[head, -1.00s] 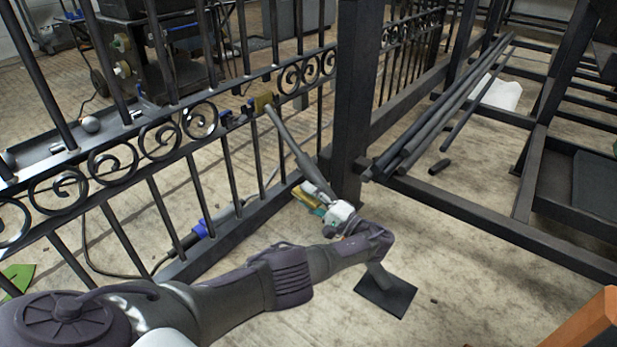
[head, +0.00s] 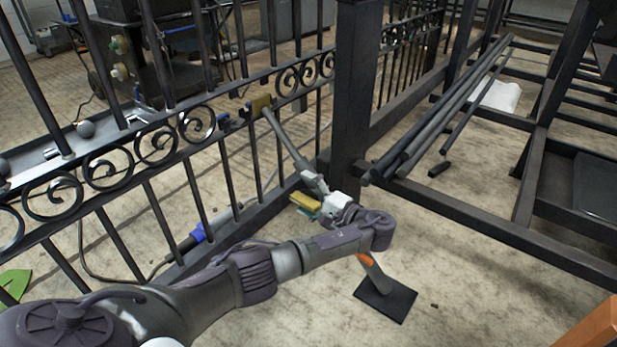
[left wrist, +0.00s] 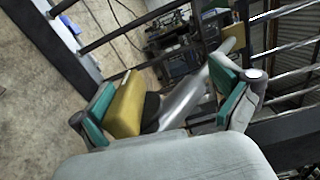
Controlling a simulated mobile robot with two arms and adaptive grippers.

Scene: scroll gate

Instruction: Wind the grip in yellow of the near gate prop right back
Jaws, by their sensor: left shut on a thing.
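My left gripper (head: 318,200) is at the prop's middle, shut on the yellow grip. A yellow piece of the grip (head: 303,203) sticks out left beside a teal finger pad. In the left wrist view, the yellow grip (left wrist: 125,106) lies against the left teal pad of my gripper (left wrist: 168,103), with the grey tube running away between the fingers. My right gripper is not seen.
The black scrollwork gate (head: 150,150) stands left, beside a thick post (head: 355,90). Dark bars (head: 430,120) lie on a frame at right. A blue-ended tool (head: 198,234) with a cable lies on the floor by the gate. Floor around the plate is mostly clear.

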